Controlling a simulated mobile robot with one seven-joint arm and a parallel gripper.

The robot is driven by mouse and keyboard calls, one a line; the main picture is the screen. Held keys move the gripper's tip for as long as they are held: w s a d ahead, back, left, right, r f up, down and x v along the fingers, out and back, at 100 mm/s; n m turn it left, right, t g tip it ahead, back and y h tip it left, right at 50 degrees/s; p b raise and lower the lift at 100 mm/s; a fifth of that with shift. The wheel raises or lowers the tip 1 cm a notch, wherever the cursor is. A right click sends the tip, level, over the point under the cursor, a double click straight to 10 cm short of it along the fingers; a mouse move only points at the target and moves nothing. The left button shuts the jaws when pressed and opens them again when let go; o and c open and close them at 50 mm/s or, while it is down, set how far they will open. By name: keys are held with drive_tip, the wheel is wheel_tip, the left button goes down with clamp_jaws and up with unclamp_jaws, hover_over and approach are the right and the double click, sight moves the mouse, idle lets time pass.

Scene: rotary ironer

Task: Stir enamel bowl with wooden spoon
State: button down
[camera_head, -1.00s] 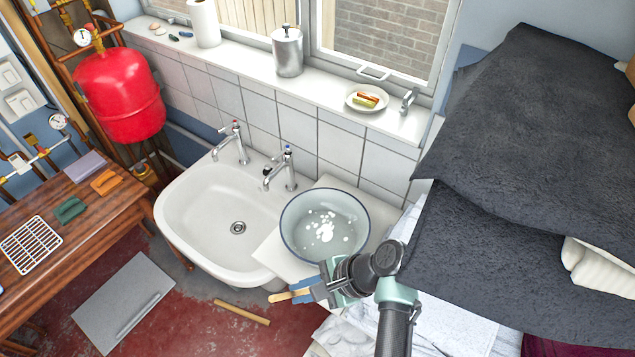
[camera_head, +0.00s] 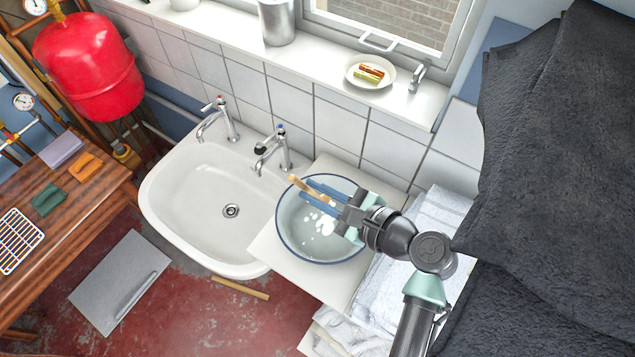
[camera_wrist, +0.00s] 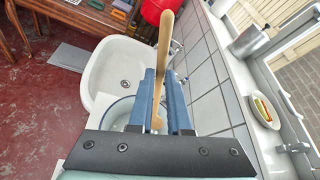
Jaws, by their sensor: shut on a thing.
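The enamel bowl (camera_head: 287,237), pale with a dark blue rim, sits on the white ledge right of the sink and holds clear liquid with white foam patches. My gripper (camera_head: 308,193) is over the bowl, its blue fingers shut on the wooden spoon (camera_head: 298,183). In the wrist view the spoon (camera_wrist: 164,58) stands up between the fingers (camera_wrist: 158,95), its pale handle pointing away from the wrist. The bowl (camera_wrist: 116,108) shows partly behind the fingers there.
The white sink (camera_head: 185,213) with two taps is left of the bowl. A plate (camera_head: 352,74) with food and a metal canister (camera_head: 276,22) stand on the windowsill. Dark towels (camera_head: 570,150) are piled at the right. Folded white cloth (camera_head: 440,215) lies beside the bowl.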

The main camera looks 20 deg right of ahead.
wheel_tip(320, 180, down, 14)
drive_tip(key=b, duration=1.1)
drive_tip(key=shift+w+d, duration=0.3)
idle(0.5)
